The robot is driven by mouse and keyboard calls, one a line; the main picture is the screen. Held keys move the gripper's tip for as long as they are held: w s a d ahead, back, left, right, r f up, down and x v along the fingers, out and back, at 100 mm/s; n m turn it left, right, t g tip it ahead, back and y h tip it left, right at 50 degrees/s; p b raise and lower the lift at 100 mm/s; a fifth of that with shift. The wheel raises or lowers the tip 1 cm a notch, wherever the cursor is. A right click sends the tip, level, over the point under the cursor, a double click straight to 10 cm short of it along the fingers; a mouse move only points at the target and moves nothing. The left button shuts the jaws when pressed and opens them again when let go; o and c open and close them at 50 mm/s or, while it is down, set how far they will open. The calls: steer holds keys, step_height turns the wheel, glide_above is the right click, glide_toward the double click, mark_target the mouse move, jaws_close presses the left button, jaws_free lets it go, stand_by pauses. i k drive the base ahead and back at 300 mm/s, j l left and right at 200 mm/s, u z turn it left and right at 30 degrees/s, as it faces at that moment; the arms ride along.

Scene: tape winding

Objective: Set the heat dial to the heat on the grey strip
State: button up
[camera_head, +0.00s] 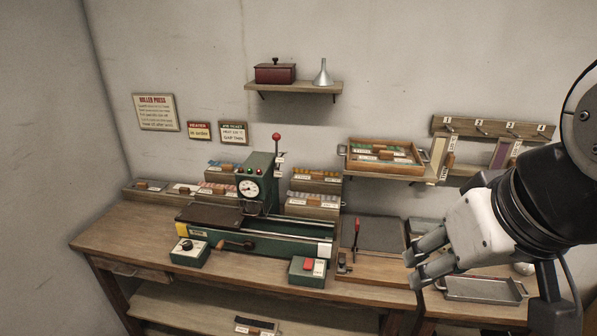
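The roller press (257,183) is a green machine with a round white gauge and a red-knobbed lever, standing on the wooden bench. A black dial (188,245) sits on a small green box at the press's front left; its setting is too small to read. I cannot tell which item is the grey strip. Labelled strips (438,158) hang on the right wall rack, and a dark labelled piece (256,326) lies on the lower shelf. My gripper (411,271) is at the right, above the bench's right part, well away from the dial. Its two fingers are apart with nothing between them.
A green box with a red switch (308,270) stands at the front of the bench (130,228). A metal tray (484,289) lies below my gripper. A wooden tray (384,153) stands on the back shelf.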

mark_target(188, 245)
steer(key=i+j, duration=0.4)
steer(key=i+j+u, duration=0.15)
steer(key=i+j, duration=0.3)
steer(key=i, duration=0.2)
